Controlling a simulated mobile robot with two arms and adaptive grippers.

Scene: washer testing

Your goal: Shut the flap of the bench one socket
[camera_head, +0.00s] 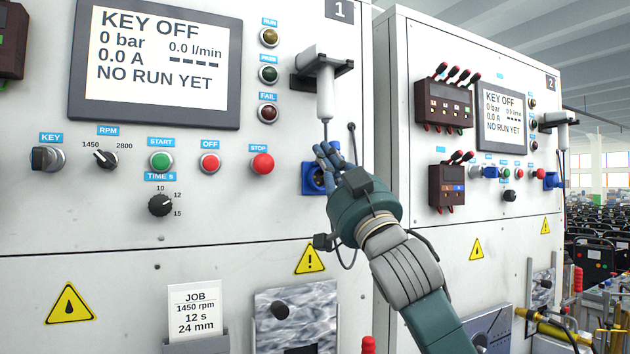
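The blue bench one socket (311,180) is on the white front of the bench marked 1, right of the red STOP button. My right gripper (326,157) comes in from the lower right, with its fingers just above and in front of the socket. The fingers and hand hide part of the socket and its flap, so I cannot tell how the flap stands or whether the fingers touch it. The fingers' spacing is not clear. My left gripper is not in view.
A white cylinder (325,92) on a black bracket hangs above my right gripper. The STOP button (262,163) and OFF button (210,162) are left of the socket. Bench two (480,220) stands at the right with its own blue socket (552,180).

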